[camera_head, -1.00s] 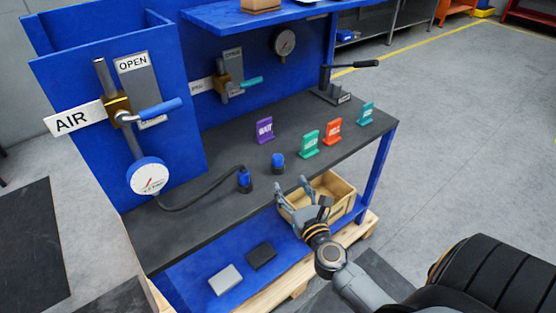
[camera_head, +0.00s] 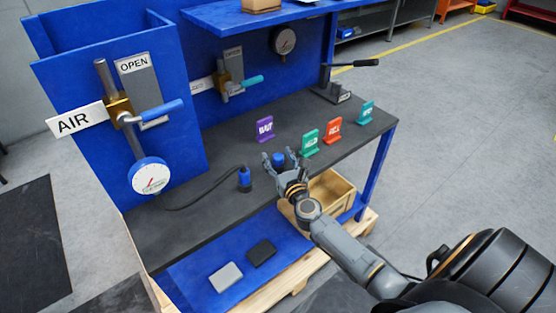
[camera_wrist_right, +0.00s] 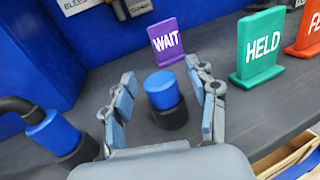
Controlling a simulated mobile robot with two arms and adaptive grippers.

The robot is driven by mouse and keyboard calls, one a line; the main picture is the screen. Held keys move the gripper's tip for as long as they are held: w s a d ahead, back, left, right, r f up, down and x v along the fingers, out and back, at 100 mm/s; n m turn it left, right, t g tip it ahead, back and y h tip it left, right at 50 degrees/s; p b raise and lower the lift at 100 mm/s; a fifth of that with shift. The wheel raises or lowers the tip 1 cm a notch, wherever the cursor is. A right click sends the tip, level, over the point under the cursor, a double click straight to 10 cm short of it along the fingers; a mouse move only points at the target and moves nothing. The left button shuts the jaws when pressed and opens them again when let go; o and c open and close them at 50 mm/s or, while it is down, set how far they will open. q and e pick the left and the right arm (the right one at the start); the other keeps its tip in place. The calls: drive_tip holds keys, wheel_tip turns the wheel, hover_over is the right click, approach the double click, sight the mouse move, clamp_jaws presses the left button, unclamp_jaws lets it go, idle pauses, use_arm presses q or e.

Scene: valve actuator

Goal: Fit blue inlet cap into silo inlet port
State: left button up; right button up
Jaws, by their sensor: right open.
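A short blue cap (camera_head: 279,159) with a dark lower part stands upright on the dark bench top. It also shows in the right wrist view (camera_wrist_right: 162,90). My right gripper (camera_head: 283,164) is open, with its fingers on either side of the cap and a visible gap to it. In the right wrist view the gripper (camera_wrist_right: 163,104) holds nothing. A second blue fitting (camera_head: 244,178) stands to the left on the end of a black hose. I cannot identify the silo inlet port for sure. My left gripper is not in view.
A purple WAIT sign (camera_head: 265,129), a green HELD sign (camera_head: 309,143) and a red sign (camera_head: 333,131) stand behind and right of the cap. A wooden crate (camera_head: 337,199) sits below the bench's front edge. The bench between hose and wall is mostly clear.

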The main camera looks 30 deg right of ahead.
drive_tip(key=shift+s, duration=0.1)
drive_tip(key=shift+c, duration=0.4)
clamp_jaws()
drive_tip(key=shift+r, duration=0.2)
